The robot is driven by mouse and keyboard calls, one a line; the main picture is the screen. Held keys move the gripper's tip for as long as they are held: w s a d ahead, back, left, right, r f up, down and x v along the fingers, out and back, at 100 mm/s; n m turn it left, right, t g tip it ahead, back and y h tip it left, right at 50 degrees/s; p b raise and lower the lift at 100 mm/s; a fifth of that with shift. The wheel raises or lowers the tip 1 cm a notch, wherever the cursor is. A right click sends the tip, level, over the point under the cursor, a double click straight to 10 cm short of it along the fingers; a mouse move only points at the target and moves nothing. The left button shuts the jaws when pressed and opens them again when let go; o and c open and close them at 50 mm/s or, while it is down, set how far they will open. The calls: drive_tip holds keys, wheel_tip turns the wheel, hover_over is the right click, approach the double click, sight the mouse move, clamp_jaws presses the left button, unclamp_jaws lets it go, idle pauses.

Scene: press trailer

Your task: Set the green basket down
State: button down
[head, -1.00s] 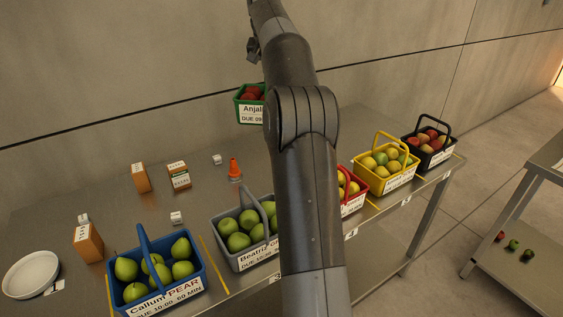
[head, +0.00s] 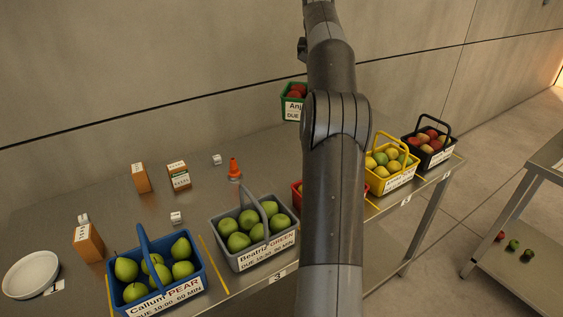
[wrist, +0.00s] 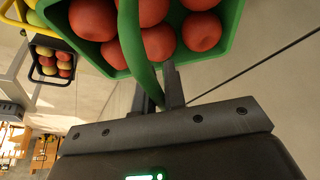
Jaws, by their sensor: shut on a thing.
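The green basket (head: 289,107) holds red fruit and has a white label starting "Anj". In the head view it hangs above the far part of the table, partly hidden behind my arm. In the wrist view the green basket (wrist: 232,40) fills the top, with its green handle (wrist: 133,45) running down between my fingers. My gripper (wrist: 160,98) is shut on that handle. My gripper is hidden behind my arm in the head view.
Along the metal table's (head: 135,215) front edge stand a blue basket (head: 206,276), a grey basket (head: 283,244), a red one (head: 297,196) mostly hidden, a yellow one (head: 407,178) and a black one (head: 440,156). An orange cone (head: 234,169), cartons (head: 178,177) and a plate (head: 31,274) stand at left.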

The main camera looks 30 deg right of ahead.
wheel_tip(320, 180, down, 10)
drive_tip(key=shift+w+a+f, duration=0.1)
drive_tip(key=shift+a, duration=0.05)
drive_tip(key=shift+w+a+f, duration=0.1)
drive_tip(key=shift+w+f, duration=0.05)
drive_tip(key=shift+f, duration=0.1)
drive_tip(key=w+a+f, duration=0.6)
drive_tip(key=w+f, duration=0.3)
drive_tip(key=f, duration=0.2)
drive_tip(key=shift+w, duration=0.3)
idle(0.4)
drive_tip(key=c, duration=1.5)
unclamp_jaws()
drive_tip(key=shift+f, duration=0.2)
drive_tip(key=shift+r, duration=0.15)
drive_tip(key=v, duration=1.2)
